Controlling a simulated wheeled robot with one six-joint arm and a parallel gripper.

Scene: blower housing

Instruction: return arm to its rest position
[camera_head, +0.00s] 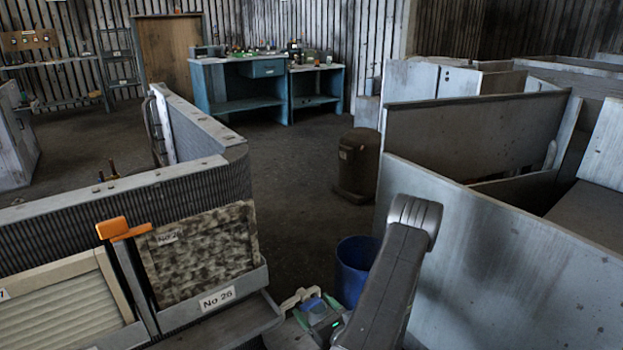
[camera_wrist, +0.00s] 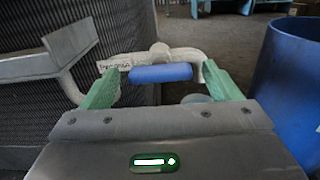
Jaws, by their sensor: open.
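My gripper (camera_wrist: 155,78) is open, its two green fingers spread apart in the wrist view. A pale, pipe-like part with a blue section (camera_wrist: 161,73) shows at the fingertips, between or just beyond them; I cannot tell whether it touches them. In the head view my gripper (camera_head: 326,318) is low at the bottom centre, partly hidden by my arm (camera_head: 395,275). It is right of the holder labelled No 26 (camera_head: 218,298), which has a mottled filter panel (camera_head: 200,252) in it.
A blue bin (camera_head: 355,268) stands close to the right of my gripper. A ribbed housing wall (camera_head: 110,205) is on the left, and grey panels (camera_head: 500,250) are on the right. Floor is open beyond, before a dark canister (camera_head: 357,165).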

